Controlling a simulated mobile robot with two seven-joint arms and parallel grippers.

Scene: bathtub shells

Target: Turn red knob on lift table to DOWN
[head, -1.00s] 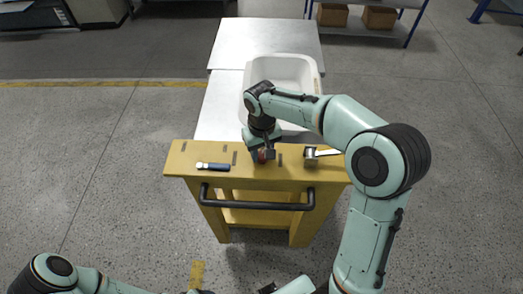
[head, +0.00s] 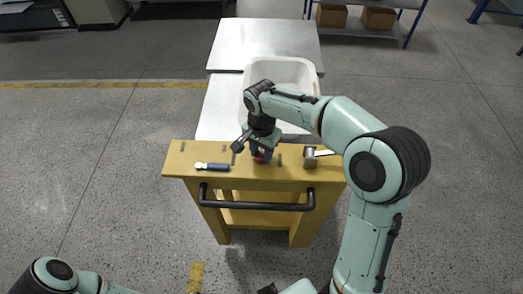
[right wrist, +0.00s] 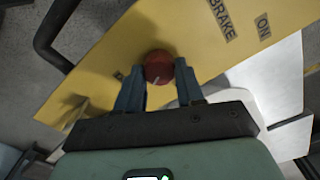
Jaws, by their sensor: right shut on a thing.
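The red knob (right wrist: 158,65) sits on the yellow top panel of the lift table (right wrist: 100,75). It has a pale pointer line, which in the right wrist view runs toward my gripper's palm. My right gripper (right wrist: 160,68) is over the panel with one finger on each side of the knob, shut on it. In the head view the knob (head: 259,159) shows only partly beneath my right gripper (head: 262,153). A label beside the knob is too small to read. My left forearm is at the bottom left of the head view; its gripper is out of view.
A blue-handled lever (head: 213,167) lies left of the knob and a grey lever (head: 311,157) right of it. A black push bar (head: 257,206) runs along the front. A white tub shell (head: 302,75) stands behind. BRAKE and ON labels (right wrist: 242,22) mark the panel.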

